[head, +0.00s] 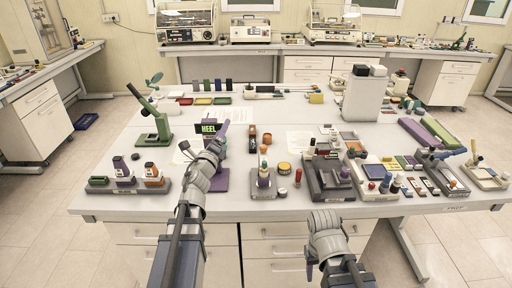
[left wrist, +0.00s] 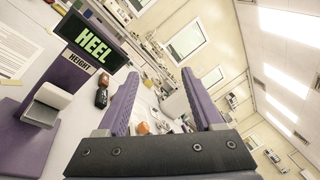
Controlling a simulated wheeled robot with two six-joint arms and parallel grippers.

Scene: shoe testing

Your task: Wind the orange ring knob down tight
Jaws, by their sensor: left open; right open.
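My left gripper (head: 221,128) is open and empty beside the HEEL display (head: 209,128), left of that stand. In the left wrist view its purple fingers (left wrist: 165,105) are apart, and a small orange part (left wrist: 142,128) shows beyond, between them. The end of my right arm (head: 325,238) is in front of the table; its fingers are not clearly visible.
The HEEL gauge's purple stand (left wrist: 75,75) is close on the left. A yellow-lidded jar (head: 284,168) is right of the post. A grey block with small bottles (head: 127,183) is at front left, a green press (head: 157,125) behind it. Dark grey fixtures (head: 328,178) crowd the right.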

